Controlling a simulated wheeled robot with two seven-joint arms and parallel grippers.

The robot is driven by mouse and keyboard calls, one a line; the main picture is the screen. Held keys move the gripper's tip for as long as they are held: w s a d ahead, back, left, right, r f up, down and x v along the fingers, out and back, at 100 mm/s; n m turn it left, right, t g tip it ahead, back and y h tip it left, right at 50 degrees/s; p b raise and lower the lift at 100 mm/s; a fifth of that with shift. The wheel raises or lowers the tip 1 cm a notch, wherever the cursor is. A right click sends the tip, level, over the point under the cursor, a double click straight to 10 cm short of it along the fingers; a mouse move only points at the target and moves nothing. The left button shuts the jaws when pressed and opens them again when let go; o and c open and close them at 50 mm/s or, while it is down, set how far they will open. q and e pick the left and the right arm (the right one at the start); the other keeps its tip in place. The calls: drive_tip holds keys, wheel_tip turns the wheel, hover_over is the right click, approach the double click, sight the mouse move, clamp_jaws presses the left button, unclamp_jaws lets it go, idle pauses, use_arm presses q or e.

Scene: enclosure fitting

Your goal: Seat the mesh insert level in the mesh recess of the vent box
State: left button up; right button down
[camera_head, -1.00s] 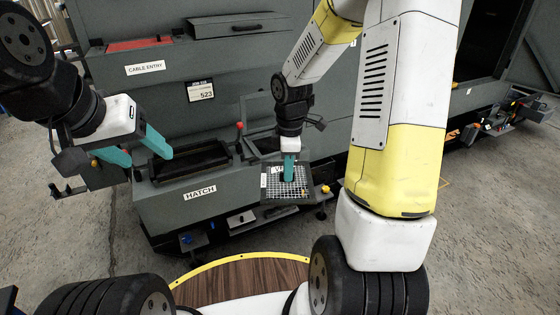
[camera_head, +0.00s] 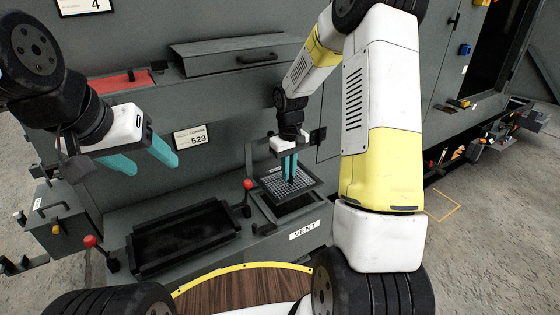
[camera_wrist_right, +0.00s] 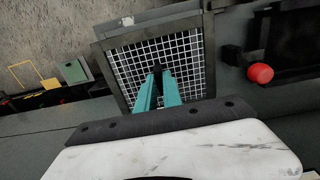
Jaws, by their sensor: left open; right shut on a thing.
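The mesh insert (camera_head: 271,183) is a light square grid in a dark frame. My right gripper (camera_head: 290,181) is shut on its middle from above. The insert is over the square opening of the vent box (camera_head: 301,212), which bears a VENT label. Whether the insert touches the recess or sits level, I cannot tell. In the right wrist view the mesh insert (camera_wrist_right: 192,60) lies beyond the teal fingers of my right gripper (camera_wrist_right: 158,76), and it hides most of the recess. My left gripper (camera_head: 151,163) is open and empty, in the air at the left.
A black-framed hatch opening (camera_head: 138,262) is left of the vent box. A red-knobbed lever (camera_head: 248,185) stands between them, close to the insert; another red knob (camera_head: 90,241) is at the far left. A grey cabinet wall (camera_head: 225,95) rises behind.

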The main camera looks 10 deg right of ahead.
drive_tip(key=shift+w, duration=0.25)
drive_tip(key=shift+f, duration=0.1)
drive_tip(key=shift+f, duration=3.8)
drive_tip(key=c, duration=1.4)
unclamp_jaws()
